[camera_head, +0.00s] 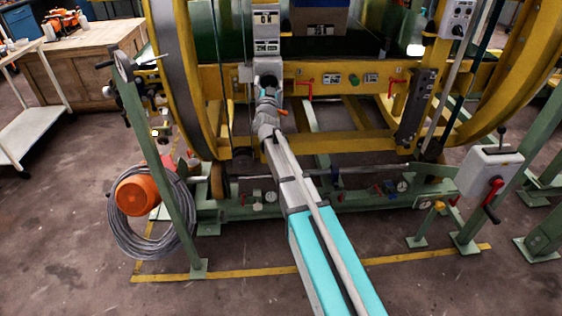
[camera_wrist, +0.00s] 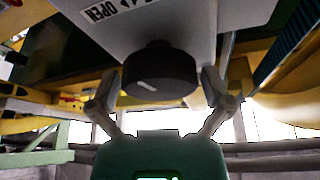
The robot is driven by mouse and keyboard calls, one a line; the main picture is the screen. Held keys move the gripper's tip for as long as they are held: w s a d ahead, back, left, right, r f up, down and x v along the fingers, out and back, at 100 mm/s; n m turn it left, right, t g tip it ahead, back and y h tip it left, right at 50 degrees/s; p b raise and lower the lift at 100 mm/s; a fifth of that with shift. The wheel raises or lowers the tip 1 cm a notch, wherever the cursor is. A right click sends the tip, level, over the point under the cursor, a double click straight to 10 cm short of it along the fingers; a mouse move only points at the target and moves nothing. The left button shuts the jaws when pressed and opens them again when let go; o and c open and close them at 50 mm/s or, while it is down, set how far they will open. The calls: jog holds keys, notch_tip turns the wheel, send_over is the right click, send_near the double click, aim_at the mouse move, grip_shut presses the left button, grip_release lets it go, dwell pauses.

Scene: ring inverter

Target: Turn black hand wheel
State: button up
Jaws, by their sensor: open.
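A round black hand wheel (camera_wrist: 158,75), like a thick knob with a white mark on its face, sits below a grey panel (camera_wrist: 150,30) with an "OPEN" label and arrow. My gripper (camera_wrist: 162,80) is open, one finger on each side of the wheel in the wrist view. I cannot tell whether the fingers touch it.
Large yellow rings (camera_head: 185,70) and a yellow beam (camera_head: 345,78) with red handles surround my arm. A green post (camera_head: 150,150) with coiled cable (camera_head: 150,235) stands left. A white box (camera_head: 488,172) with a red crank stands right. The floor in front is mostly clear.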

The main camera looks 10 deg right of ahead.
jog(key=shift+n+y, duration=0.6)
jog(key=shift+n, duration=0.5)
jog(key=shift+s+f+b, duration=0.25)
jog(key=shift+s+b, duration=0.05)
jog(key=shift+s, duration=0.05)
jog(key=s+a+f+n+g+y+p, duration=0.1)
jog(key=s+a+f+n+g+y, duration=0.15)
jog(key=s, duration=0.35)
jog(key=s+a+f+n+g+y+p, duration=0.1)
jog(key=s+a+f+n+g+y, duration=0.2)
jog(key=s, duration=0.4)
jog(key=s+d+f+g+p, duration=0.2)
jog(key=s+g+p, duration=0.4)
jog(key=s, duration=0.2)
jog(key=s+d+f+g+p, duration=0.1)
jog(key=s+f+g+p, duration=0.1)
jog(key=s+g+p, duration=0.3)
jog(key=shift+s+d+f+g+p, duration=0.35)
jog(key=shift+s+d+p, duration=0.1)
jog(key=shift+s, duration=1)
jog(key=shift+m, duration=0.25)
